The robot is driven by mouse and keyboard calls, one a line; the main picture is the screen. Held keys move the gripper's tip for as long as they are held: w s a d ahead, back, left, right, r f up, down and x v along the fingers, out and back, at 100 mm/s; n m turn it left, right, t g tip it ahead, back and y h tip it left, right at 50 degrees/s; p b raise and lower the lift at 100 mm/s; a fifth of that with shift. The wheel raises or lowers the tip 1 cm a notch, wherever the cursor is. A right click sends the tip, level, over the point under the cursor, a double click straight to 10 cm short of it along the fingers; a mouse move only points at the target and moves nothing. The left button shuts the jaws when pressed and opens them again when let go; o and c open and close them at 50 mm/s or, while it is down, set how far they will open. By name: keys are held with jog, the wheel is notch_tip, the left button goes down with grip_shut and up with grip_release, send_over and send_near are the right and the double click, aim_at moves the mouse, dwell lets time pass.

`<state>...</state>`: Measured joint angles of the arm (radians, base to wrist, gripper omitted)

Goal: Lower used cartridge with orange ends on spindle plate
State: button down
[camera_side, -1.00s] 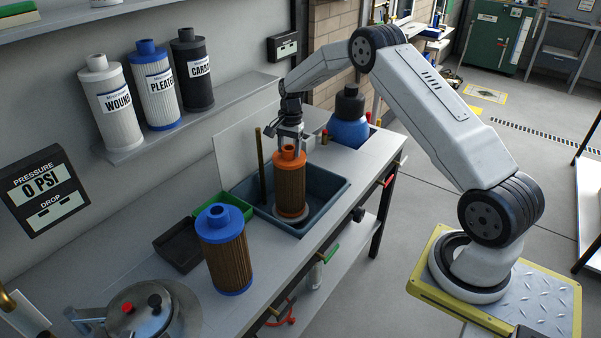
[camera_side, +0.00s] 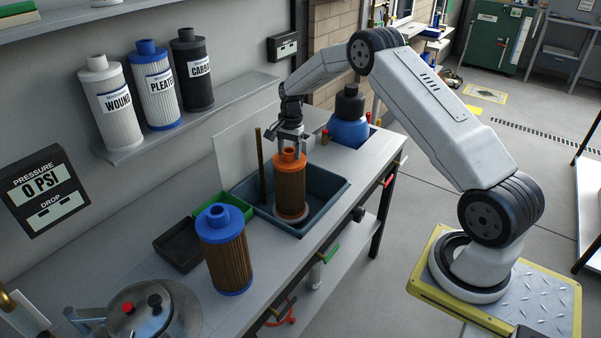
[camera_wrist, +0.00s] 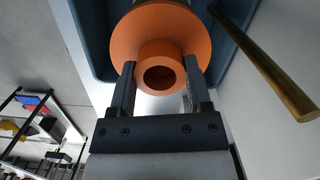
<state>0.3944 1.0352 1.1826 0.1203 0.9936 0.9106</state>
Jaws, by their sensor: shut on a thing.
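The used cartridge (camera_side: 291,189) has a brown pleated body and an orange top end. It stands upright inside the dark blue-grey tray, at the round light spindle plate (camera_side: 291,218). Whether its lower end touches the plate cannot be told. My gripper (camera_side: 290,150) is above it with fingers pointing down, shut on the orange neck. In the wrist view the orange end cap (camera_wrist: 160,45) and its hollow neck sit between my two fingers (camera_wrist: 158,85). The cartridge's lower orange end is barely visible.
The blue-grey tray (camera_side: 331,198) surrounds the cartridge, with a brass rod (camera_side: 260,165) upright close on its left. A blue-ended cartridge (camera_side: 226,250) stands on the bench in front. A green tray (camera_side: 242,209), a black tray (camera_side: 178,246) and a blue bottle (camera_side: 348,130) are nearby.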

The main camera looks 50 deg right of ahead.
grip_release()
jog(key=shift+r, duration=3.55)
